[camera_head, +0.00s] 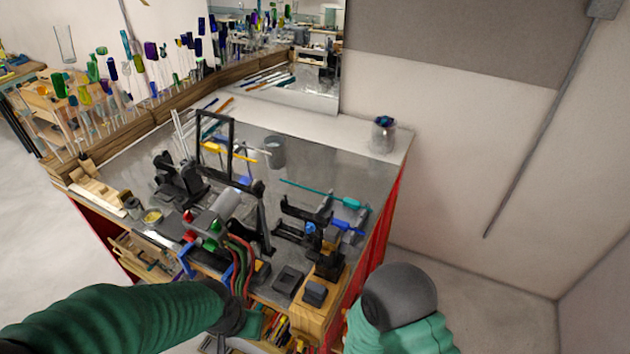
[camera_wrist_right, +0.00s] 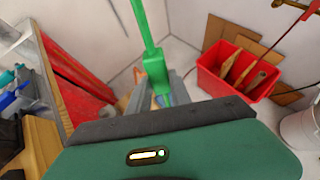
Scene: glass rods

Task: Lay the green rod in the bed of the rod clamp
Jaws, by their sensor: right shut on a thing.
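The green rod (camera_wrist_right: 143,25) shows in the right wrist view, running up from a thicker bright green grip (camera_wrist_right: 156,70). My right gripper (camera_wrist_right: 162,92) is shut on that thicker part, with grey fingers at both sides. The head view shows my right arm at the bottom, but its gripper and the green rod are hidden there. My left gripper (camera_head: 250,322) is low in the head view, by the bench's front edge; its fingers cannot be made out. A dark stand with a blue knob (camera_head: 305,232) on the bench may be the rod clamp; I cannot tell for sure.
A teal rod (camera_head: 318,192) and a yellow-handled rod (camera_head: 243,154) lie on or over stands on the bench. A torch with red and green hoses (camera_head: 213,228) stands centrally. A glass jar (camera_head: 382,136) is at the back right. A red bin (camera_wrist_right: 238,72) stands on the floor.

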